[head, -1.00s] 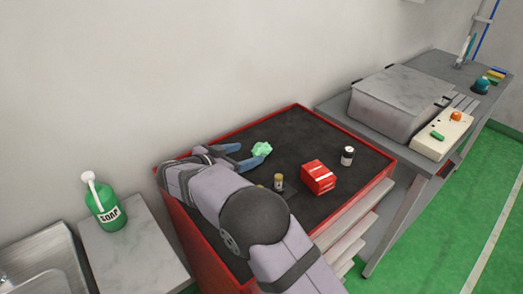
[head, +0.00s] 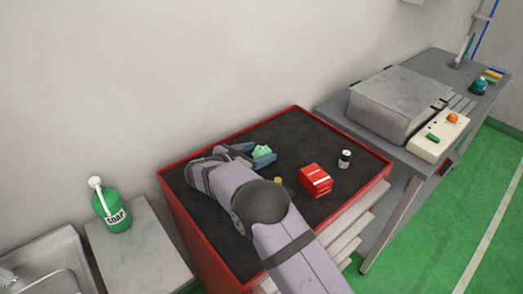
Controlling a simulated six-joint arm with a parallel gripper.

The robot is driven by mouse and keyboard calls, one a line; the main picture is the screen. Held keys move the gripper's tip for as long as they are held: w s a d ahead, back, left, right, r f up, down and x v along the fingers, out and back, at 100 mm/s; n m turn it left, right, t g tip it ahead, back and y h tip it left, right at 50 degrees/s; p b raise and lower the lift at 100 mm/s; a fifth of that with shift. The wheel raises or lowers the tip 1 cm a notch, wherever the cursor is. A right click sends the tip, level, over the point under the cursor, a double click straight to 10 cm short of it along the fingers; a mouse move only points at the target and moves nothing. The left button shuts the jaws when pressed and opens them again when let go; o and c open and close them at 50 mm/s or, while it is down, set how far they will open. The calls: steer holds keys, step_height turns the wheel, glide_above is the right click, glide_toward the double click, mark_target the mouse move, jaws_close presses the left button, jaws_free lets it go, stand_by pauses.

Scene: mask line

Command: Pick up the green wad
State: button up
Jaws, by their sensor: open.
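The green wad (head: 262,152) is a small crumpled pale-green lump on the dark top of the red tool cabinet. My gripper (head: 259,153) has blue-grey fingers and is open, low over the cabinet top. One finger shows left of the wad and the other at its lower right, so the wad appears to lie between the fingertips. I cannot tell whether either finger touches it. My arm hides the near left part of the cabinet top.
A red box (head: 316,181) and a small dark bottle with a white cap (head: 344,159) stand right of the wad. A small yellowish-topped item (head: 278,181) is partly hidden by my arm. The red cabinet rim (head: 350,126) edges the surface. A green soap bottle (head: 113,210) stands left.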

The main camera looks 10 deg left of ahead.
mark_target(258, 152)
steer(key=c, duration=1.1)
steer(key=shift+r, duration=0.1)
step_height(258, 152, up, 10)
steer(key=b, duration=0.3)
steer(key=shift+b, duration=0.3)
